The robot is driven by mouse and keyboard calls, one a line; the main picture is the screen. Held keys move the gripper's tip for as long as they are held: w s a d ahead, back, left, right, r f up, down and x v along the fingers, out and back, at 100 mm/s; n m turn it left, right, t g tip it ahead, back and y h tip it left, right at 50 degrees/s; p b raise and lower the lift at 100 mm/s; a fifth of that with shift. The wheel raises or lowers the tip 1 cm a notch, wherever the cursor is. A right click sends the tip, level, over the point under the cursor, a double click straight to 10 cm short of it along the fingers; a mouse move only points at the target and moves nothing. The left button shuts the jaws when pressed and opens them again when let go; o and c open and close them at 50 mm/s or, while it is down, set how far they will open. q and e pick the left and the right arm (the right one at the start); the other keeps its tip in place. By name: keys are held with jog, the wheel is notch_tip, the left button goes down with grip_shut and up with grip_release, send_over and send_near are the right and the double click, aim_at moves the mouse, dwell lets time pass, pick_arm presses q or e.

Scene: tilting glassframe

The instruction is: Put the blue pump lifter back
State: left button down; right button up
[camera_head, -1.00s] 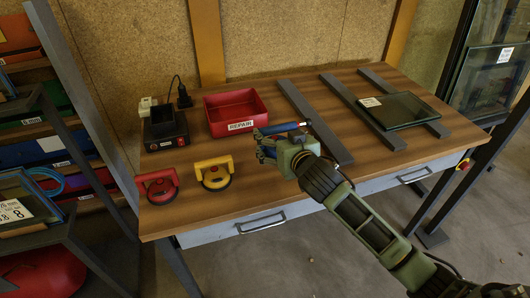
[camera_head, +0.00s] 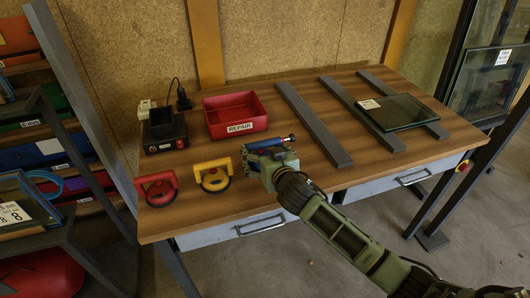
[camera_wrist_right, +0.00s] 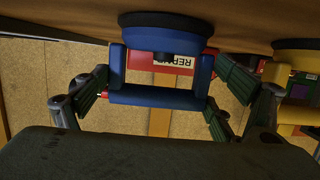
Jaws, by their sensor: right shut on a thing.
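My right gripper (camera_head: 262,160) is shut on the blue pump lifter (camera_head: 266,144), just right of the yellow lifter (camera_head: 213,175). The right wrist view shows the blue handle bar (camera_wrist_right: 155,98) between the fingers and the round dark blue pad (camera_wrist_right: 165,24) facing the tabletop. The pad is at or very near the wood; I cannot tell if it touches. In the head view my gripper hides much of the lifter. The yellow and red lifters (camera_head: 156,189) stand in a row at the table's front left. My left gripper is not in view.
A red REPAIR box (camera_head: 236,128) stands right behind the lifter. A black device (camera_head: 165,138) with a plug is at the back left. Grey rails (camera_head: 313,125) and a glass pane (camera_head: 402,111) lie on the right. A shelf rack (camera_head: 60,165) stands left of the table (camera_head: 190,220).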

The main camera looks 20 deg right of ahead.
jog(key=o, duration=1.5)
jog(key=shift+f, duration=0.1)
jog(key=shift+s+r, duration=0.15)
jog(key=shift+r, duration=0.05)
jog(key=v, duration=1.1)
jog(key=shift+s+r, duration=0.15)
jog(key=shift+s, duration=0.2)
